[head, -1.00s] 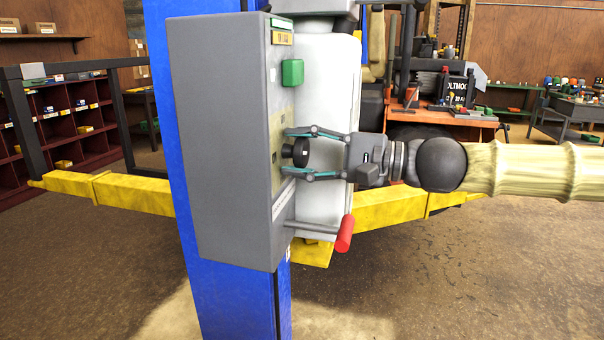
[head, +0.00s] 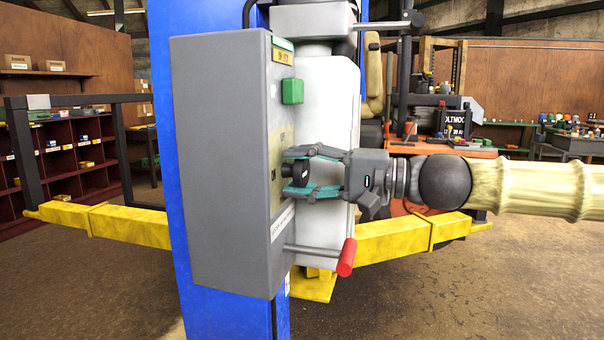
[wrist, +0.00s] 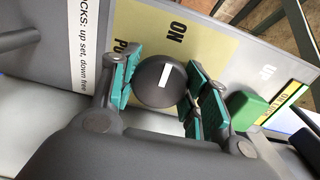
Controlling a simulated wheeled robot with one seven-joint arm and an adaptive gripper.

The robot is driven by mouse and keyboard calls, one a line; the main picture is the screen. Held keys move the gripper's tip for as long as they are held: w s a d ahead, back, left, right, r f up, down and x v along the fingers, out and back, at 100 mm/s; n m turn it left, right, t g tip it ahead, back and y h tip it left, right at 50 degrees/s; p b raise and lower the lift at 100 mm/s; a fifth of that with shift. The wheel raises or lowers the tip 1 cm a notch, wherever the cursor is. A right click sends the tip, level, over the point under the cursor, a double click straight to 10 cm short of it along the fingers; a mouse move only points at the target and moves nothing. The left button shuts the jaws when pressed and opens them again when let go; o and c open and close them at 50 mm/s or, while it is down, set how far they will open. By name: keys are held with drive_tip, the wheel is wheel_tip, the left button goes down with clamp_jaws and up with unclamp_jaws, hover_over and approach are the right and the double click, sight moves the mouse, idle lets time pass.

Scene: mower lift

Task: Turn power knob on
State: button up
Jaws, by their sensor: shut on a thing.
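The power knob (head: 300,171) is round and black, on the panel face of the grey control box (head: 222,160). In the wrist view the knob (wrist: 155,88) has a white mark that points up, roughly towards the "ON" lettering (wrist: 176,30) on the pale yellow label. A word starting "PO" beside it is partly hidden. My gripper (head: 294,172) reaches in from the right and is shut on the knob. Its teal finger pads lie on both sides of the knob in the wrist view (wrist: 160,90).
A green button (head: 292,91) sits above the knob on the same panel. A lever with a red handle (head: 346,258) sticks out below my gripper. A white cylinder (head: 328,100) stands right behind. The blue post (head: 230,315) and yellow lift arms (head: 130,224) surround the box.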

drive_tip(key=o, duration=1)
drive_tip(key=shift+o, duration=0.2)
drive_tip(key=shift+d, duration=0.15)
drive_tip(key=v, duration=1.1)
drive_tip(key=shift+d, duration=0.35)
drive_tip(key=shift+s, duration=0.15)
